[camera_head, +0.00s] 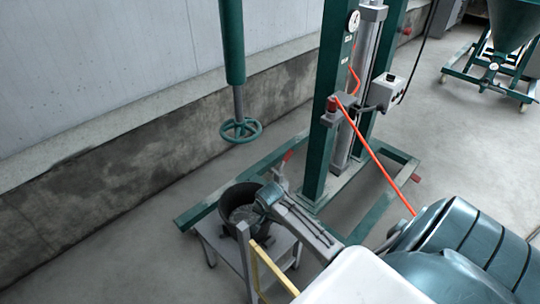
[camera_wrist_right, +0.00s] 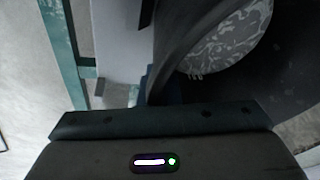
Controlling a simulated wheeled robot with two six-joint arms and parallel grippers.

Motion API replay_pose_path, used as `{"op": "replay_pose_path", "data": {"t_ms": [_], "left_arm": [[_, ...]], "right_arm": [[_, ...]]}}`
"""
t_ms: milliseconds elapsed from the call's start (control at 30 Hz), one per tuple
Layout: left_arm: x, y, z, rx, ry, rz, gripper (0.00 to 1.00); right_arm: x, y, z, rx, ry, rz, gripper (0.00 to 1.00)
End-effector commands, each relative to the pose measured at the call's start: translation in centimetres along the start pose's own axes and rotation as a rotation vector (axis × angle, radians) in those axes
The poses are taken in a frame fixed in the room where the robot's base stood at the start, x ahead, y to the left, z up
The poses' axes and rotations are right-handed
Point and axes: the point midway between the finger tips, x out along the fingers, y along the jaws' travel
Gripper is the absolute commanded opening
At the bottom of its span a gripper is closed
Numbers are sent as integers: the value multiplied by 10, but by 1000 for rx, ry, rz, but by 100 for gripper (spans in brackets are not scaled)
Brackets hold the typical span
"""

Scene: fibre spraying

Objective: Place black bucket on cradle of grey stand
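The black bucket (camera_head: 236,207) is upright, with a mottled grey-white mass inside. It appears over the top of the grey stand (camera_head: 218,243); whether its base rests there is hidden. My right gripper (camera_head: 264,197) is at the bucket's right rim and appears shut on its wall. The right wrist view shows the bucket's wall and rim (camera_wrist_right: 178,60) close up, with a dark finger against the wall. The cradle cannot be made out. My left gripper is not in view.
A yellow rail (camera_head: 268,268) stands in front. A concrete wall (camera_head: 100,180) is left.

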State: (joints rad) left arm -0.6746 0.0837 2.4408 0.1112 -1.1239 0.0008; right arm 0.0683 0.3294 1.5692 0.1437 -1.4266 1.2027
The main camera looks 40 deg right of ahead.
Motion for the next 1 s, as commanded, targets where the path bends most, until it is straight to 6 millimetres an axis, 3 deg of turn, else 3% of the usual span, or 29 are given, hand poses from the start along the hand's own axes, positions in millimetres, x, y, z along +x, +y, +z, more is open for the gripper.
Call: {"op": "replay_pose_path", "data": {"t_ms": [333,467,767,1000], "left_arm": [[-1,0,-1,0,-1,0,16],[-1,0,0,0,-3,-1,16],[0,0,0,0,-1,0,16],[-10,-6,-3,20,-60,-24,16]], "right_arm": [[0,-2,-1,0,3,-6,0],[2,0,0,0,1,-1,25],[1,0,0,-1,2,-1,25],[-34,0,-1,-2,3,-2,25]]}}
